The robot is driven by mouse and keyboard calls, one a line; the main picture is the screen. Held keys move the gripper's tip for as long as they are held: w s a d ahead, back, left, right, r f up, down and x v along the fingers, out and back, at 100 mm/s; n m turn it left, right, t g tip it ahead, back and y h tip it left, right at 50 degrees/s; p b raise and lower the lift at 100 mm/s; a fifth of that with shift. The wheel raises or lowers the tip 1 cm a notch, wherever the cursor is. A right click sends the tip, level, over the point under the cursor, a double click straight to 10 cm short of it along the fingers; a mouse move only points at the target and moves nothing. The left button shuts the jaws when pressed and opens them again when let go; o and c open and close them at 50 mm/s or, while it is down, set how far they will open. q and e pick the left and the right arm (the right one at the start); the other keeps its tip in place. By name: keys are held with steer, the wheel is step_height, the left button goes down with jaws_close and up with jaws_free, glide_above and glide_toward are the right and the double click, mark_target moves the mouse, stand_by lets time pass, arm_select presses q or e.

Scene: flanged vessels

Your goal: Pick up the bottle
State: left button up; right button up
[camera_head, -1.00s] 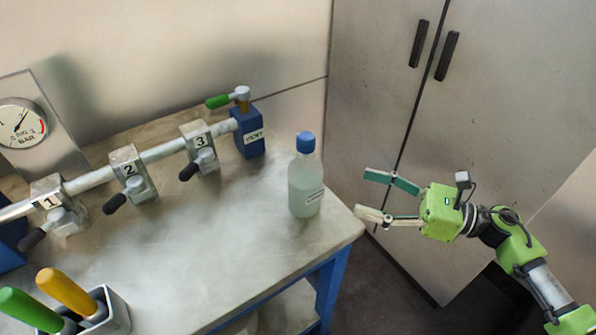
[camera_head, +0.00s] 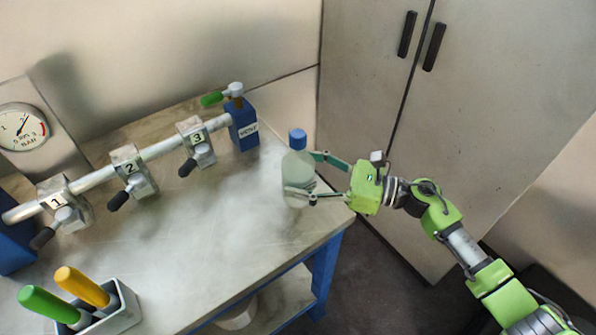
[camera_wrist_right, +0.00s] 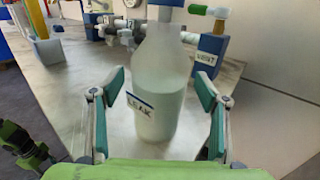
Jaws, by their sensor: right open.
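The bottle (camera_head: 296,172) is translucent with a blue cap and stands upright near the right end of the workbench. In the right wrist view the bottle (camera_wrist_right: 160,90) stands between my open fingers, and its label reads LEAK. My right gripper (camera_head: 302,174) is open, with one finger on each side of the bottle. In the right wrist view, gaps show between the bottle and both fingers of the gripper (camera_wrist_right: 158,105). My left gripper is not in the head view.
The bench (camera_head: 200,240) carries a pipe with numbered valves (camera_head: 130,170) and a blue VENT block (camera_head: 243,125). A gauge (camera_head: 22,127) stands at the left. A holder (camera_head: 125,312) has green and yellow handles. A metal cabinet (camera_head: 480,90) stands behind my right arm.

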steer(key=shift+w+a, duration=0.15)
steer(key=shift+a, duration=0.5)
steer(key=c, duration=1.6)
steer(key=shift+o, duration=0.2)
steer(key=shift+r, duration=0.15)
